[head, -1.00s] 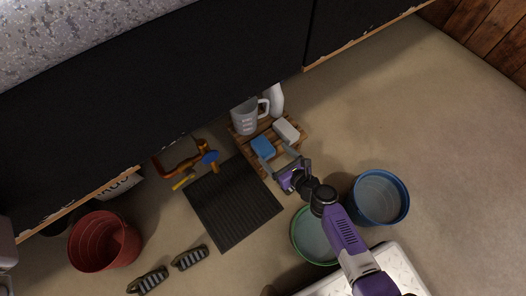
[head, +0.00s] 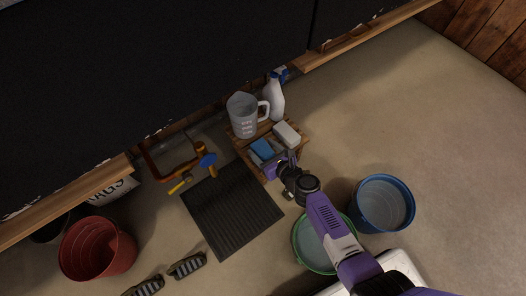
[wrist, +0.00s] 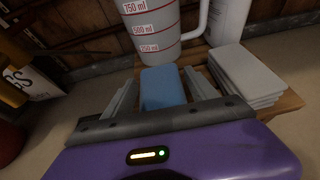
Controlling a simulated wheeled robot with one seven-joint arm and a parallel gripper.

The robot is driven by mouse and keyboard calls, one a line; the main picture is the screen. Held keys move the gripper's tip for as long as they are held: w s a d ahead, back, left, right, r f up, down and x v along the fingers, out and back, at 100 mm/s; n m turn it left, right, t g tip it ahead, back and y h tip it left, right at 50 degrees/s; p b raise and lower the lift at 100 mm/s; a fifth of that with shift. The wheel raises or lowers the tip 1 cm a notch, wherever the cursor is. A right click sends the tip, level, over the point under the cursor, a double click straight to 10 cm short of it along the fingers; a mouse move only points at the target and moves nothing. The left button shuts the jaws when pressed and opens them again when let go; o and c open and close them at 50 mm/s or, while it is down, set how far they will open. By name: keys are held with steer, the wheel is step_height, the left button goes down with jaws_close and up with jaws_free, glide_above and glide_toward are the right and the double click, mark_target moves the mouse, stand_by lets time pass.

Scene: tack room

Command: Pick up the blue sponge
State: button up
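The blue sponge (head: 262,149) lies on a small slatted wooden rack (head: 240,144) on the floor. In the wrist view the blue sponge (wrist: 163,88) is straight ahead, between the two grey fingers of my gripper (wrist: 160,92). One finger is on each side of it, and the gripper looks open. I cannot tell whether the fingers touch the sponge. In the head view my gripper (head: 272,160) is at the near edge of the rack, right by the sponge, and partly covers that area.
A measuring jug (head: 243,117) and a white spray bottle (head: 275,100) stand behind the sponge. A pale stacked block (head: 287,134) lies to its right. A black ridged mat (head: 232,208), blue bucket (head: 382,204), green-rimmed bucket (head: 299,246) and red bucket (head: 97,250) surround the rack. A dark counter overhangs behind.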

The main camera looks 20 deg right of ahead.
steer(key=c, duration=0.6)
steer(key=shift+r, duration=0.1)
